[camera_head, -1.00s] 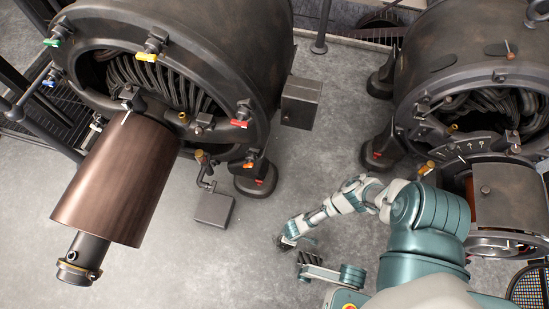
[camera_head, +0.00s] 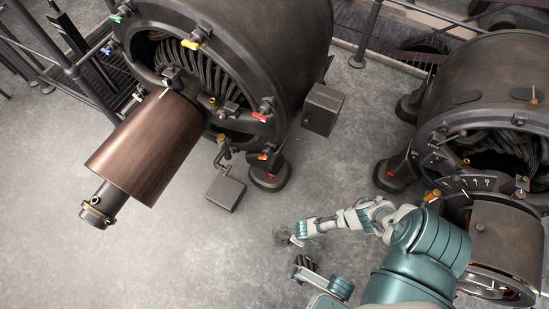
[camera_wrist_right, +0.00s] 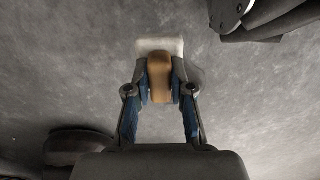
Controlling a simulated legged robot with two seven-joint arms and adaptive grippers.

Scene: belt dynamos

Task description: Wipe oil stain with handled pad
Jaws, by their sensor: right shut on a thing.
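My right gripper (camera_head: 287,237) reaches out low over the grey floor at the lower middle of the head view. In the right wrist view, its two fingers (camera_wrist_right: 160,100) are shut on the tan-brown handle of a handled pad (camera_wrist_right: 160,45). The pad's pale base shows beyond the fingertips, over the floor; I cannot tell whether it touches. My left gripper (camera_head: 304,264) is dark and sits just below the right one; its opening is unclear. No oil stain can be made out with certainty, and the floor under the pad is hidden.
A large dark dynamo (camera_head: 245,60) with a brown drum (camera_head: 148,150) stands at the upper left. A second dynamo (camera_head: 470,110) stands at the right. A small dark block (camera_head: 226,193) lies on the floor (camera_head: 200,265), which is open at the lower left.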

